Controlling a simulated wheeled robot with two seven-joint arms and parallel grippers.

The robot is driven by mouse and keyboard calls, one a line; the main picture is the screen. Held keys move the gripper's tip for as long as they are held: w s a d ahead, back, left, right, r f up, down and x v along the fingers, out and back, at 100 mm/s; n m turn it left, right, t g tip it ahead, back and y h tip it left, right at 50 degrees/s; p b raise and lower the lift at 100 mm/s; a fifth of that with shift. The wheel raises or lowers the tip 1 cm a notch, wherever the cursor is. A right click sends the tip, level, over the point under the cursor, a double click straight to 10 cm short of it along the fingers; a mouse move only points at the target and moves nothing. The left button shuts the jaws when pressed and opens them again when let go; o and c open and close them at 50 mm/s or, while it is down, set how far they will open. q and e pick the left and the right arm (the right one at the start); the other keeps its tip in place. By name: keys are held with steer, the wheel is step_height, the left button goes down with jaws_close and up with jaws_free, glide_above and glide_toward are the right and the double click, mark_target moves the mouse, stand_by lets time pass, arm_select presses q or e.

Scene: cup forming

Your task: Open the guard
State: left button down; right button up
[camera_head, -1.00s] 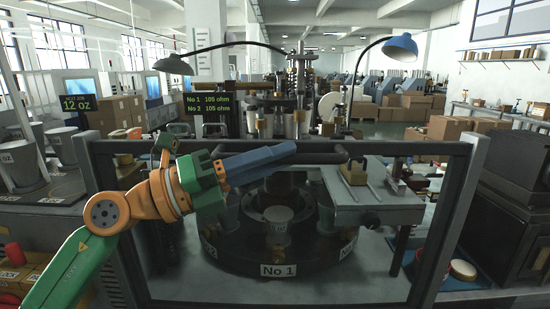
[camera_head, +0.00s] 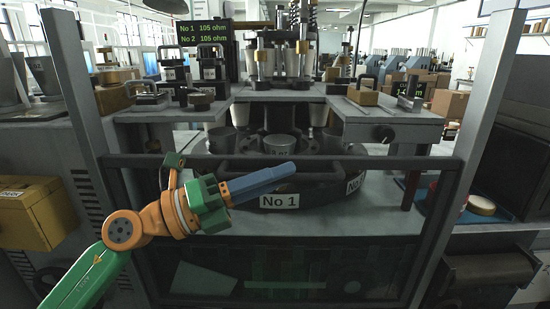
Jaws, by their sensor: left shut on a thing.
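The guard (camera_head: 410,164) is a dark-framed clear panel between two upright grey posts. Its top bar now stands low, well below the tops of the posts, and the machine's table shows open above it. My left gripper (camera_head: 280,174), with blue fingers, reaches in from the left at the top bar and is shut on the guard's dark handle (camera_head: 325,174). The fingers hide part of the handle. My right gripper is not in view.
Behind the guard is a round turntable with a "No 1" label (camera_head: 279,201) and several cups. Grey posts (camera_head: 464,150) stand at both sides. A yellow box (camera_head: 38,213) is at left.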

arm_select(q)
steer(key=b, duration=0.8)
glide_above(272, 251)
steer(key=s, duration=0.5)
steer(key=f, duration=1.4)
steer(key=shift+w+d, duration=0.25)
steer(key=shift+d, duration=0.15)
steer(key=c, duration=0.8)
jaws_free()
steer(key=b+v, duration=0.2)
steer(key=v, duration=0.5)
